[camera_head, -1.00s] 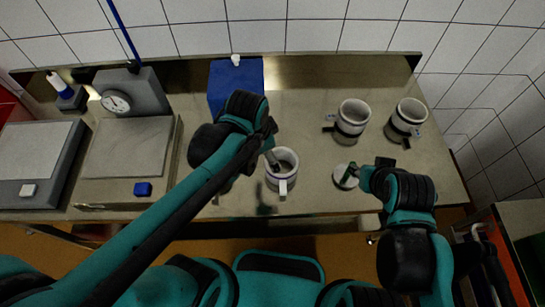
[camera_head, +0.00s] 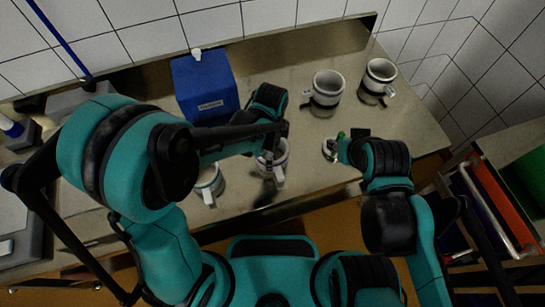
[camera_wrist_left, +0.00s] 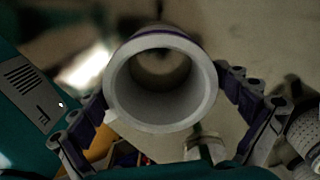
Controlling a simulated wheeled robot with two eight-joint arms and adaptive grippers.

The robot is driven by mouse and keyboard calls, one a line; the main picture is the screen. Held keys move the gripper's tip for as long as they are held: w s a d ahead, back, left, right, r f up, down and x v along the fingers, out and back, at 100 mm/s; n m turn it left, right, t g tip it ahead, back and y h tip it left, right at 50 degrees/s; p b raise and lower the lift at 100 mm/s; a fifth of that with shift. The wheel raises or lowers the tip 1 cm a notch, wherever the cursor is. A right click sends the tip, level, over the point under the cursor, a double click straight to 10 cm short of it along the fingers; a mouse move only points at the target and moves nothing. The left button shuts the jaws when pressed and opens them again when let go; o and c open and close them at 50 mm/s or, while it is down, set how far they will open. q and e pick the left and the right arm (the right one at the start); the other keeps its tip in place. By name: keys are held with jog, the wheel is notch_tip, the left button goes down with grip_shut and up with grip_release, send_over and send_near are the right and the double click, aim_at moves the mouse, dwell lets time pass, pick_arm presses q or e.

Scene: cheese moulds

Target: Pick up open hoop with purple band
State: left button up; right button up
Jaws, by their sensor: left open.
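The open hoop with the purple band (camera_head: 281,160) is a pale, hollow cylinder on the worktop, partly hidden by my left gripper (camera_head: 272,148) in the head view. In the left wrist view, I look into the open mouth of the hoop (camera_wrist_left: 204,88), and a strip of purple shows at its upper edge. My left gripper (camera_wrist_left: 162,90) is open, with one finger on each side of the hoop; contact is not clear. My right gripper (camera_head: 342,148) is beside a small white disc (camera_head: 328,149); its jaws are too small to read.
Another hoop (camera_head: 211,181) stands left of the purple-banded one, near the front edge. Two dark-banded hoops (camera_head: 327,86) (camera_head: 379,77) stand at the back right. A blue box (camera_head: 205,88) is behind my left gripper. Scales (camera_head: 80,98) are at the left, partly hidden by my arm.

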pick_arm(q)
jog(key=shift+f, duration=0.5)
jog(key=shift+c, duration=0.3)
jog(key=c, duration=1)
jog(key=shift+r, duration=0.1)
